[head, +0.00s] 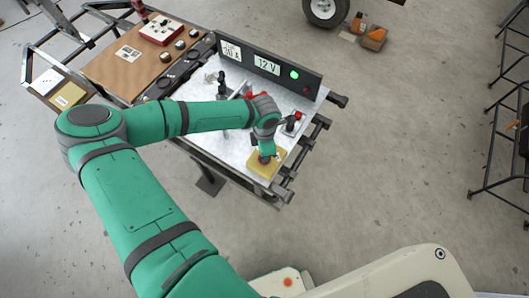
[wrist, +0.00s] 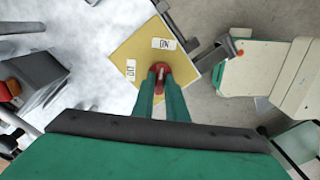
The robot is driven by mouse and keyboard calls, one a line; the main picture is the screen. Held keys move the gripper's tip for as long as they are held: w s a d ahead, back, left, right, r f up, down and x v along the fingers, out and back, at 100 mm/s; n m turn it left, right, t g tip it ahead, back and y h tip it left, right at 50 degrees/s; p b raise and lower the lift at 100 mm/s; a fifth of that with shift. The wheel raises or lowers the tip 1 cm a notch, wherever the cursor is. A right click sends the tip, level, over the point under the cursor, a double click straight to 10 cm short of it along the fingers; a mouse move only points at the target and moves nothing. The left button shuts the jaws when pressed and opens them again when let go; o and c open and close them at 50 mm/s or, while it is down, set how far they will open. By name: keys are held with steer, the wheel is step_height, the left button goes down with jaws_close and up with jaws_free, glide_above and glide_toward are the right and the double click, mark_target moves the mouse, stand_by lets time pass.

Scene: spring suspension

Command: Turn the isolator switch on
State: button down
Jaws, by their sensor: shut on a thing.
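The isolator switch is a red knob (wrist: 160,69) on a square yellow plate (wrist: 135,44) at the near corner of the metal bench top. The plate also shows in the head view (head: 255,167), mostly below my gripper. One white label (wrist: 165,43) on the plate reads ON upside down in the wrist view; a second label (wrist: 130,69) sits left of the knob, its text hard to read. My gripper (wrist: 161,80) is shut on the red knob, its green fingers on either side. The fingers hide part of the knob. It also shows in the head view (head: 265,153).
A small red-topped device (head: 292,122) stands close right of my gripper.

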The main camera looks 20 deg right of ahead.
steer(key=c, duration=1.8)
jaws_free()
steer(key=shift+o, duration=0.2)
step_height(320, 180, up, 11)
steer(key=shift+f, duration=0.1)
